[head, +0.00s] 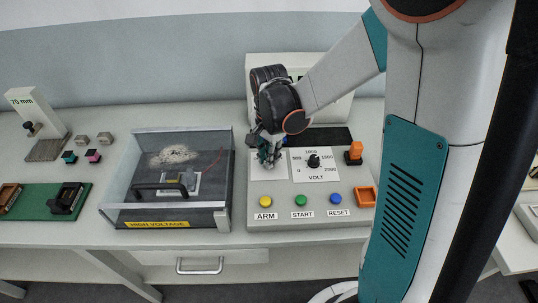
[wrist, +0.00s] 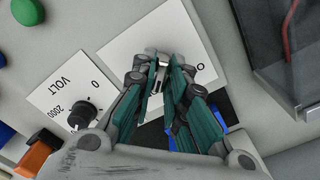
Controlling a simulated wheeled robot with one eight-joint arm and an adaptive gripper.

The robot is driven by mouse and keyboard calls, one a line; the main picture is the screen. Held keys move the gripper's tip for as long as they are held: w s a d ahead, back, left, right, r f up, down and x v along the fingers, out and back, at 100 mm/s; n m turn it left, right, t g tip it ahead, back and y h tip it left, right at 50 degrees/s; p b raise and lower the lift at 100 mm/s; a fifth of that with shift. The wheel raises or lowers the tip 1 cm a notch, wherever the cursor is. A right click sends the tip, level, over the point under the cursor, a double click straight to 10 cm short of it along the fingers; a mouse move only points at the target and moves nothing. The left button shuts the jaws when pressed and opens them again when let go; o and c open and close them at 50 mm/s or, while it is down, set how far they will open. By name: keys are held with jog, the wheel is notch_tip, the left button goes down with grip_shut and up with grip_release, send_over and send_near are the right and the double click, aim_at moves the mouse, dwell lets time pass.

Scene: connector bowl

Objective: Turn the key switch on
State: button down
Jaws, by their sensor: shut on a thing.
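The key switch sits on a white plate (head: 260,172) at the upper left of the grey control panel (head: 276,188). My gripper (head: 269,160) reaches down over it, and its fingers hide most of the switch in the head view. In the wrist view my gripper (wrist: 161,72) is shut on the key (wrist: 157,84), a small pale metal piece showing between the fingertips. The white plate (wrist: 125,42) carries an "O" mark right of the fingertips there. The key's exact angle is hard to read behind the fingers.
The VOLT dial (head: 313,161) is right of my gripper. Yellow ARM (head: 265,201), green START (head: 300,200) and blue RESET (head: 335,199) buttons line the panel front. An orange-topped part (head: 355,152) stands at right. A clear high-voltage box (head: 145,213) stands close at left.

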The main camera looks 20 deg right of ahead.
jog(key=c, duration=1.6)
grip_release()
notch_tip(320, 180, up, 12)
jog(key=s+r+n+t, duration=0.4)
jog(key=s+n+t, duration=0.3)
jog(key=s+n, duration=0.5)
jog(key=s, duration=0.3)
jog(key=shift+n, duration=0.4)
